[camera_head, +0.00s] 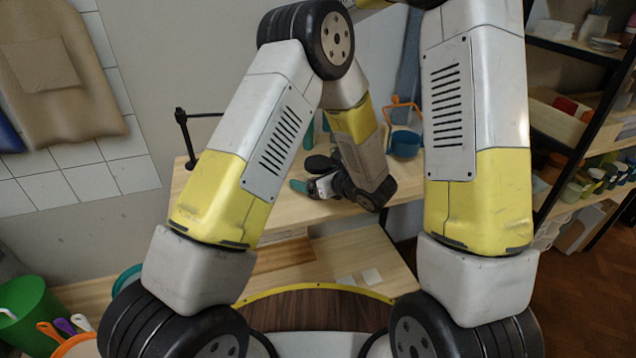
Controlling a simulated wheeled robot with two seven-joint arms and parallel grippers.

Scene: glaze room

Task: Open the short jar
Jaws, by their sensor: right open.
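My arm links hide much of the bench.
The wooden bench (275,206) has a clamp-like black stand (186,140) at its left end. A blue pot with an orange handle (405,144) stands right of my wrist. A green bucket (30,318) is at lower left. Shelves with pots (585,180) stand at right.

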